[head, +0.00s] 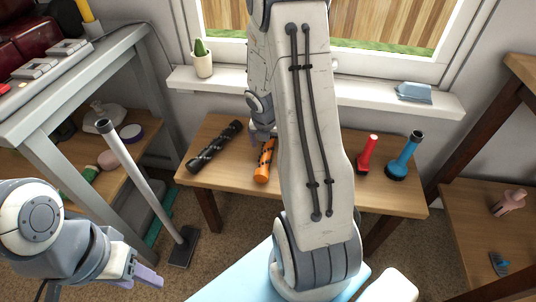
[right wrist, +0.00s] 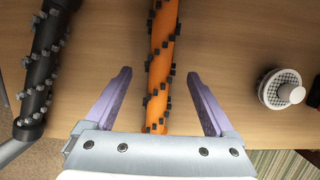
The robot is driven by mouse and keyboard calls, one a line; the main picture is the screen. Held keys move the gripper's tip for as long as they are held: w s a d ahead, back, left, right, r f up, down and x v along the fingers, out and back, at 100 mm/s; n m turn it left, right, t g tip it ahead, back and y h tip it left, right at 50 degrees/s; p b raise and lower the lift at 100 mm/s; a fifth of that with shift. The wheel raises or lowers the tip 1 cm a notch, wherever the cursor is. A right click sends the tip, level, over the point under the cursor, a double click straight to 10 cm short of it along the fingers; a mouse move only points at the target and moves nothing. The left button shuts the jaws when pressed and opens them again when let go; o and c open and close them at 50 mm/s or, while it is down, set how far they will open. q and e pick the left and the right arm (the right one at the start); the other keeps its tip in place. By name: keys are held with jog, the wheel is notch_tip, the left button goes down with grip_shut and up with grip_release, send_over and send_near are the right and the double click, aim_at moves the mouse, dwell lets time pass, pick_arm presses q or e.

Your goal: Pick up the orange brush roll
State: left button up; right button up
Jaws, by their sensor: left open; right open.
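The orange brush roll (head: 265,160) with dark bristle tufts lies on the wooden table below the window. My right arm hides part of it in the head view. In the right wrist view the orange brush roll (right wrist: 161,65) runs lengthwise between the two open fingers of my right gripper (right wrist: 161,100). Gaps show on both sides, so neither finger appears to touch it. My left gripper (head: 146,277) is low at the left of the head view, open and empty, away from the table.
A black brush roll (head: 214,146) lies left of the orange one; it also shows in the right wrist view (right wrist: 43,65). A red tool (head: 367,153) and a blue tool (head: 404,155) stand on the right of the wooden table (head: 390,197). A grey pole (head: 143,180) stands on the left.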

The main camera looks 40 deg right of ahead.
jog(key=shift+b+x, duration=0.35)
jog(key=shift+x, duration=0.7)
pick_arm(q)
jog(key=shift+f, duration=0.7)
pick_arm(e)
jog(key=shift+r, duration=0.1)
grip_shut()
pick_arm(q)
jog(key=shift+r, duration=0.1)
pick_arm(e)
jog(key=shift+r, duration=0.1)
